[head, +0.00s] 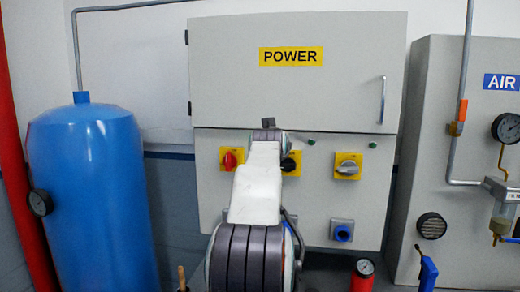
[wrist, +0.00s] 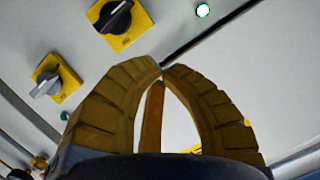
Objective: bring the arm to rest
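My arm reaches up and forward in the head view, in front of the grey power cabinet (head: 297,65). Its white link covers part of the cabinet's lower panel. In the wrist view my gripper (wrist: 162,70) shows two ribbed, yellow-brown fingers that arch together, their tips meeting or almost meeting. Nothing is seen held between the tips. An orange-brown strip shows in the arch between the fingers; I cannot tell what it is. In the head view the fingers are hidden behind the arm.
A red switch (head: 231,158), a black switch (wrist: 118,18) and a grey switch (head: 348,166) sit on yellow plates on the cabinet. A blue tank (head: 95,200) stands left. The air cabinet (head: 450,110) stands right. A small red-bodied gauge (head: 364,268) is low at right.

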